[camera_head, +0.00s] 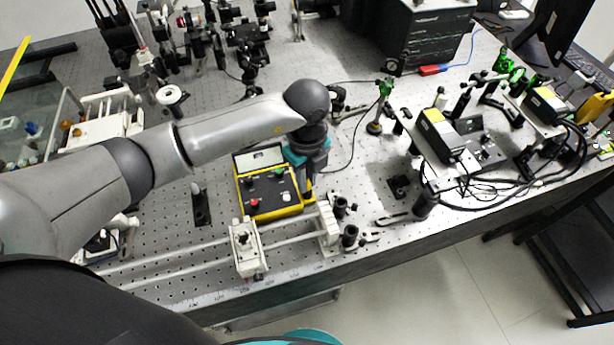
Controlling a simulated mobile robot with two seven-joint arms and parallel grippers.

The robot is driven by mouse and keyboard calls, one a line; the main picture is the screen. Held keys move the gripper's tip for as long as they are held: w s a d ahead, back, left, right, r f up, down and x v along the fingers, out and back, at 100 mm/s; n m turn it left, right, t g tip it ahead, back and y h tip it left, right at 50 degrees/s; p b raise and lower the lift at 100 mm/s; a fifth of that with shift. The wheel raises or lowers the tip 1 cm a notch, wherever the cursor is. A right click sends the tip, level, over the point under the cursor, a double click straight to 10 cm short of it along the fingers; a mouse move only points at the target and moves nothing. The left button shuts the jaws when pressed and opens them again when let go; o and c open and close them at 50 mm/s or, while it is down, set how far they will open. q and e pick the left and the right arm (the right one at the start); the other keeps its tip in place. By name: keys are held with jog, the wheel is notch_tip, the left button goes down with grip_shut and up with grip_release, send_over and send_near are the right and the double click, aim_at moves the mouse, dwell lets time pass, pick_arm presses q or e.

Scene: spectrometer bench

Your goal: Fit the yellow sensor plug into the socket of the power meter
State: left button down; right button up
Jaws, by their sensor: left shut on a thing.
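The power meter (283,203) is a black box with a yellow rim, a pale display and red and green terminals on top. It lies on the bench near the middle of the head view. My left gripper (307,188) points down at its right edge and is shut. A thin black cable (352,150) curves from the green-topped post to the gripper. I cannot see the socket, or whether the plug touches the meter. My right gripper is not in view.
A rail with a white carriage (244,250) runs along the bench front, close to the meter. A green-topped post (385,88) stands behind right. Yellow-and-black instruments (440,135) with cables crowd the right.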

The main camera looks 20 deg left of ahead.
pick_arm(q)
jog(key=shift+f+b, duration=0.4)
jog(key=shift+f, duration=0.2)
jog(key=shift+s+f, duration=0.2)
jog(key=shift+f, duration=0.05)
dwell(0.8)
jog(key=c, duration=0.7)
grip_release()
jog(key=shift+w, duration=0.1)
jog(key=shift+r, duration=0.1)
notch_tip(320, 180, up, 15)
jog(key=shift+w+r+p, duration=0.1)
jog(key=shift+r+p, duration=0.05)
jog(key=shift+p, duration=0.15)
